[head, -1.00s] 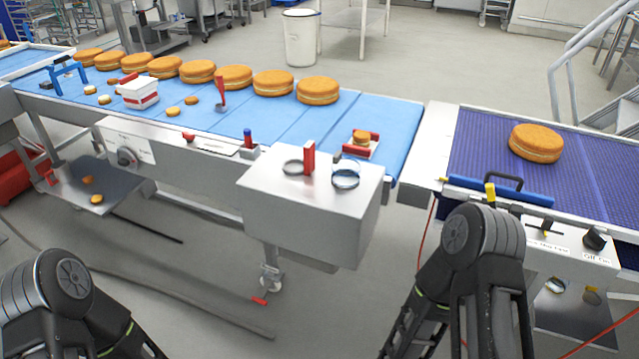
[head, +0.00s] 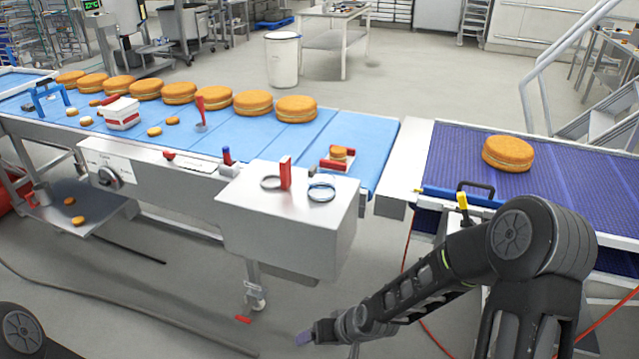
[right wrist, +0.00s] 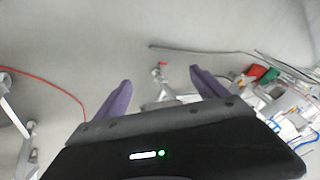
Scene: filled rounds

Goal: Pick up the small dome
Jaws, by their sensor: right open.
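Several small round pieces lie on the blue belt at the left in the head view. Two are pale-topped and dome-like, one pale piece (head: 86,121) and another (head: 72,112); small orange-brown ones (head: 154,132) lie nearby. I cannot tell which one is the small dome. My right gripper (head: 303,338) hangs low over the floor, in front of and below the belt, well away from these pieces. In the right wrist view its purple fingers (right wrist: 161,90) are spread with nothing between them. My left gripper is out of view.
A white-and-red box (head: 122,114) stands among the pieces. Large filled rounds (head: 254,103) line the belt's back edge. A metal box (head: 290,215) juts toward me with rings on top. A purple belt (head: 575,185) carries one round. A lower shelf (head: 95,222) holds two small pieces.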

